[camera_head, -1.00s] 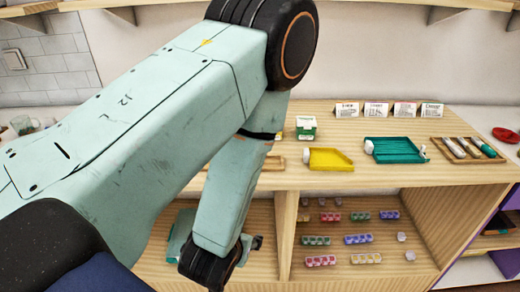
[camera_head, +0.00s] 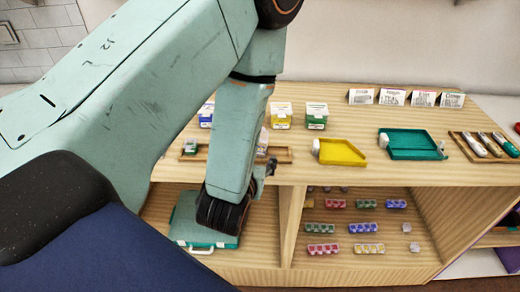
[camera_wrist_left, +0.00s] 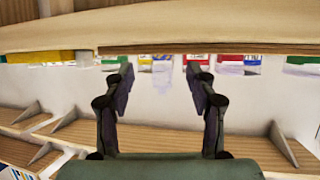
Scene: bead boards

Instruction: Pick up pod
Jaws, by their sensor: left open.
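Small multi-cell pods in red (camera_head: 337,204), green (camera_head: 366,203) and blue (camera_head: 396,204) lie in the lower right compartment. In front of them are another blue pod (camera_head: 362,228), a pink pod (camera_head: 323,249) and a yellow pod (camera_head: 369,248). I cannot tell which pod is meant. My left gripper (camera_head: 271,168) is at the counter's front edge, left of the divider, above and left of these pods. Its wrist hides part of the left compartment. In the left wrist view, the gripper (camera_wrist_left: 162,88) is open and empty, facing the counter edge upside down. My right gripper is not in view.
On the counter (camera_head: 470,190) are a yellow tray (camera_head: 340,152), a green tray (camera_head: 412,146), a marker tray (camera_head: 484,147) and small boxes (camera_head: 281,115). A teal case (camera_head: 198,230) lies in the left compartment. A divider (camera_head: 290,222) separates the compartments.

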